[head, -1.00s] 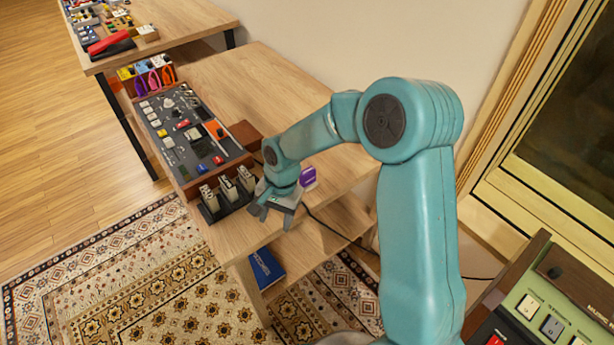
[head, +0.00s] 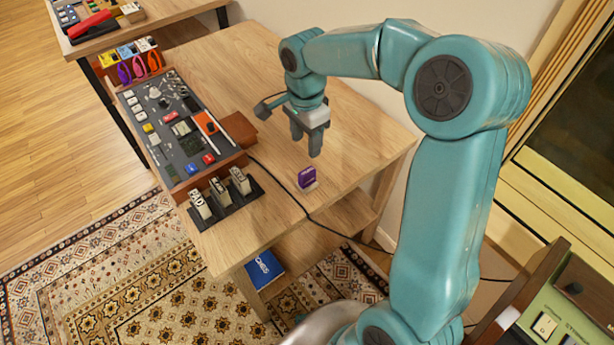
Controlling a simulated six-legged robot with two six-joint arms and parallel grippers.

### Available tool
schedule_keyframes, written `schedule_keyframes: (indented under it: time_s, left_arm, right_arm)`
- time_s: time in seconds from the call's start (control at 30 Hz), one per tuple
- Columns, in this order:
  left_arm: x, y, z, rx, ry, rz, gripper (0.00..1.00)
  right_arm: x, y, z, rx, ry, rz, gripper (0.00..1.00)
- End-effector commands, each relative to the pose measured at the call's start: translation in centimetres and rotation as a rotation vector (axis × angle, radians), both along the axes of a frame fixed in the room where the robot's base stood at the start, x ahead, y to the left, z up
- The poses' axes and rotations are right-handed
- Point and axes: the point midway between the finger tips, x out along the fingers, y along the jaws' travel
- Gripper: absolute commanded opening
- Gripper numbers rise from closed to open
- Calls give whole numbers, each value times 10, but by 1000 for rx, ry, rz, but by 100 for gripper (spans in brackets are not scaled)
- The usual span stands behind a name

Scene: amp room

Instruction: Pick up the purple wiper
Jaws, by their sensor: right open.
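The purple wiper (head: 307,177) is a small purple block with a pale underside. It stands on the wooden table (head: 345,115), right of the black cable and near the table's front right part. My right gripper (head: 306,150) hangs above the table, behind the wiper in the picture, pointing down. Its fingers are open and empty, apart from the wiper. The exact height of the fingertips above the table is hard to tell. My left gripper is not in view.
A control panel (head: 172,125) with many buttons lies left on the table. A black rack (head: 226,205) with white-labelled pieces stands in front of it. A black cable (head: 290,194) runs past the wiper. A brown block (head: 239,129) sits beside the panel. A blue book (head: 264,269) lies below.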

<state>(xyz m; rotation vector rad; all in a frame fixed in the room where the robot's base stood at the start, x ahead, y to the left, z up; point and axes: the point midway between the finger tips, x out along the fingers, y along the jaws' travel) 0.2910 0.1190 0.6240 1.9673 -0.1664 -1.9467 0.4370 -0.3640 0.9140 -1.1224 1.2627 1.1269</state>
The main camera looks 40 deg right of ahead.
Motion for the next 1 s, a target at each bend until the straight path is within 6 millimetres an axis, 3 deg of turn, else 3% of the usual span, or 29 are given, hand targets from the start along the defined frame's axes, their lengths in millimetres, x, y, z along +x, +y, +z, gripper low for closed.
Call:
schedule_keyframes:
  time_s: [0.1, 0.3, 0.53, 0.8, 1.0]
  left_arm:
    - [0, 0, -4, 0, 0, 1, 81]
    - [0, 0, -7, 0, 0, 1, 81]
    - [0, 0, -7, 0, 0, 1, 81]
    - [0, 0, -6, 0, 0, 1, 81]
    - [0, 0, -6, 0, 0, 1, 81]
  right_arm:
    - [-3, 2, -32, 3, 6, 1, 53]
    - [-3, 2, -71, 1, 3, 3, 53]
    - [-1, 0, -90, 1, 1, 3, 53]
    - [-1, -4, -130, 1, 2, 4, 53]
    - [0, -4, -136, 1, -1, 3, 53]
